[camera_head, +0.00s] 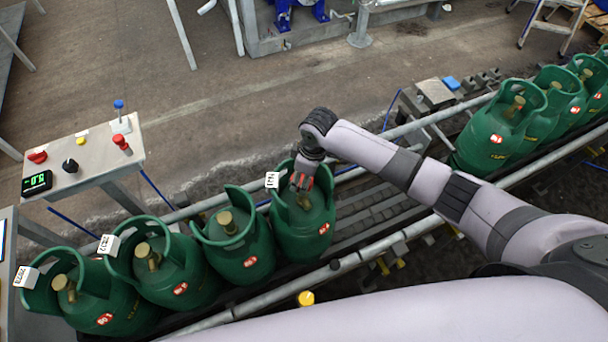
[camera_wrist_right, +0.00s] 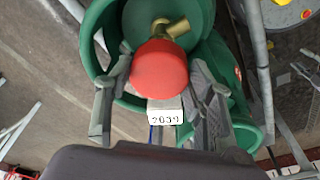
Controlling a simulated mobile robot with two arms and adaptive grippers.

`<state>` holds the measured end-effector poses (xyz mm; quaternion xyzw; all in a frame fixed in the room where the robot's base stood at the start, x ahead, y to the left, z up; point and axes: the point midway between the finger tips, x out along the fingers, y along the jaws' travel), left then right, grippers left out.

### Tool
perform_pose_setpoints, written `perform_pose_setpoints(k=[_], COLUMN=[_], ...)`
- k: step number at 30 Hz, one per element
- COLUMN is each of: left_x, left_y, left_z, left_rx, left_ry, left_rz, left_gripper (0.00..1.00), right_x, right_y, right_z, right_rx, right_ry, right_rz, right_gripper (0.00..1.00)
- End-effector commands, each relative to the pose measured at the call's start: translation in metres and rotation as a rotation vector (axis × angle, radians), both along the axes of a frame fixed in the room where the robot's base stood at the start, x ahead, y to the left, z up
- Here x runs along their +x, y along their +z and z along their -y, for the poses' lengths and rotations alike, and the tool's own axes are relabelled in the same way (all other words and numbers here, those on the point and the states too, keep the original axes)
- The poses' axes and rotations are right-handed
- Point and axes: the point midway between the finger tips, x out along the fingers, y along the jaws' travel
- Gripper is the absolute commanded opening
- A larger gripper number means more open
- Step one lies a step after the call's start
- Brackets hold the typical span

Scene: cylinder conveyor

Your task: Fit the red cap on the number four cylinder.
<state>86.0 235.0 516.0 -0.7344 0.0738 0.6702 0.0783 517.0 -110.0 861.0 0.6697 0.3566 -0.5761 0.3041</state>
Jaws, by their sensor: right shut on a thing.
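The green gas cylinder (camera_head: 304,222), fourth from the left in the near group on the conveyor, stands upright under my right gripper (camera_head: 302,183). My right gripper is shut on the red cap, inside the cylinder's collar. In the right wrist view the round red cap (camera_wrist_right: 160,68) lies between the fingers, with the brass valve (camera_wrist_right: 172,28) showing just beyond it. The cap covers part of the valve; I cannot tell whether it is seated or apart. A white tag (camera_head: 272,180) is on the collar; in the wrist view it seems to read 2039. My left gripper is not in view.
Three more green cylinders (camera_head: 234,244) stand close to the left, with bare brass valves. Others (camera_head: 498,137) stand farther right beyond a conveyor gap (camera_head: 380,207). Metal rails (camera_head: 336,267) border the conveyor. A control panel (camera_head: 95,160) with knobs and a display stands left.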

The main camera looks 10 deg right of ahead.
Motion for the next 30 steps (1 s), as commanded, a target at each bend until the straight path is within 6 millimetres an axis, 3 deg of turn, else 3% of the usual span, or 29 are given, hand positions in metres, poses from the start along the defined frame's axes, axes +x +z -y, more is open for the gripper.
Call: perform_pose_setpoints(k=[30], left_x=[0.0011], left_y=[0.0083], left_z=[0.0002], left_rx=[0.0], left_ry=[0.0], left_rz=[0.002], left_gripper=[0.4], right_x=[-0.0002], right_y=[0.0008], right_z=[-0.0001], right_rx=[0.0], right_ry=[0.0], right_rz=[0.0], right_gripper=[0.3])
